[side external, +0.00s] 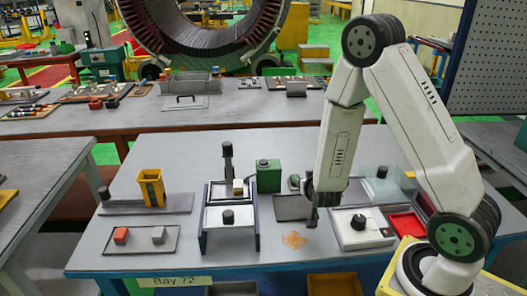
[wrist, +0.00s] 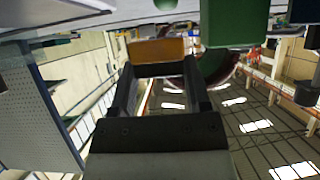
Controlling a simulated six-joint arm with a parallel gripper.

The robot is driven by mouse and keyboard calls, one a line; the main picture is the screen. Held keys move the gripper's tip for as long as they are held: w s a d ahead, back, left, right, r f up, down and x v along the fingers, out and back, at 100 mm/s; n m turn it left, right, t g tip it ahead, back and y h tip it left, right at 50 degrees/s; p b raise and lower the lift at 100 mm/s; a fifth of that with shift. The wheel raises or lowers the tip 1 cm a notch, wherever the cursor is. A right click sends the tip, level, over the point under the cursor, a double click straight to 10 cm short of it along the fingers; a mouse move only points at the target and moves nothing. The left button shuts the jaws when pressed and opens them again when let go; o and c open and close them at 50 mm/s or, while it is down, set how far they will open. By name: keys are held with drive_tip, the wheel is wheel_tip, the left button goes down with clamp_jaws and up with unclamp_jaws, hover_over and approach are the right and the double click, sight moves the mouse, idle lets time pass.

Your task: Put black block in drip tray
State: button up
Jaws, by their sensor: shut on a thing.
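My gripper (side external: 312,208) points down over the front middle of the table, just right of a shallow dark grey tray (side external: 290,208), which may be the drip tray. It is shut on a small dark thing that I take for the black block; its outline merges with the dark fingers in the side view. In the wrist view the two fingers (wrist: 158,75) stand apart with a dark piece spanning between them. An orange-brown surface (wrist: 158,48) shows past the fingertips; I cannot tell what it is.
A green box (side external: 268,176) and a grey stand (side external: 229,218) are left of my gripper. A white box with a black knob (side external: 362,230) and a red tray (side external: 406,225) are to the right.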

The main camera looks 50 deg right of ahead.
sight(306, 208)
drive_tip(key=shift+f, duration=0.15)
drive_tip(key=shift+f, duration=1.8)
drive_tip(key=shift+f, duration=0.35)
drive_tip(key=shift+s+f, duration=0.15)
drive_tip(key=shift+f, duration=0.7)
drive_tip(key=shift+s+f, duration=0.1)
drive_tip(key=shift+f, duration=1.7)
idle(0.6)
drive_tip(key=o, duration=1.3)
drive_tip(key=shift+o, duration=0.2)
drive_tip(key=shift+r, duration=0.1)
drive_tip(key=shift+w+r, duration=0.2)
drive_tip(key=shift+r, duration=3.1)
